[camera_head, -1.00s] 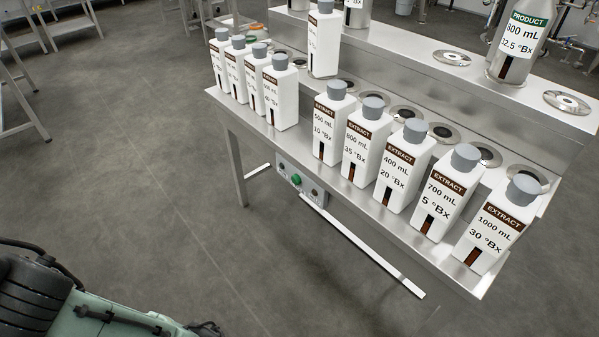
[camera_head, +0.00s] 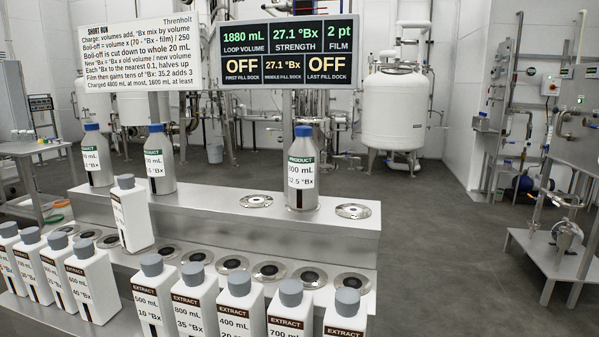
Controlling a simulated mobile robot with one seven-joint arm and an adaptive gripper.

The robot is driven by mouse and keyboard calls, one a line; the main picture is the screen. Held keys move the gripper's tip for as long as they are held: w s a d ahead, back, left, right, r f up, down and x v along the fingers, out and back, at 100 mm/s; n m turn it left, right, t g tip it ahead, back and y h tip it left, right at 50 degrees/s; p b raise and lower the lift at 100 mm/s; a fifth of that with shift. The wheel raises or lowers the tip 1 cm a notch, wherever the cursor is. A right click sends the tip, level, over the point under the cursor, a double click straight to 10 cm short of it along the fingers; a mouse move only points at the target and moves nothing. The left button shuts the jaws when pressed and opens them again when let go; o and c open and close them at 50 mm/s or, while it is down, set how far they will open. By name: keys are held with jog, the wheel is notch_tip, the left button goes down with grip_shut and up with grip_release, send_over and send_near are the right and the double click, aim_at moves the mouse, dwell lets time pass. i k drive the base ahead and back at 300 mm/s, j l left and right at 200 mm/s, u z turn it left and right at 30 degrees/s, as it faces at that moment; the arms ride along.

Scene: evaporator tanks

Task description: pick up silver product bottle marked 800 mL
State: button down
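Three silver product bottles with blue caps stand upright on the raised steel shelf. The right one (camera_head: 303,172) has a green PRODUCT band; its volume looks like 800 mL, with the first digit not sharp, over about 32.5 °Bx. Two more stand at the left end: the far-left one (camera_head: 97,158) and the one beside it (camera_head: 159,162). Their labels are turned or too small to read surely. My gripper is not in view.
White extract bottles (camera_head: 238,310) line the lower front ledge; one (camera_head: 131,215) stands higher, left of centre. Empty round docks (camera_head: 353,211) flank the right silver bottle. A sign (camera_head: 140,55) and a display (camera_head: 288,52) rise behind. Floor is open at right.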

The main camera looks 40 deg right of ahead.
aim_at(303, 155)
jog(key=k+l+z, duration=0.2)
jog(key=l, duration=0.3)
jog(key=l+z, duration=0.25)
jog(key=l, duration=0.2)
jog(key=k+l+z, duration=0.2)
jog(key=l, duration=0.35)
jog(key=i+j, duration=0.15)
jog(key=i, duration=0.35)
jog(key=i+j, duration=0.1)
jog(key=i, duration=0.4)
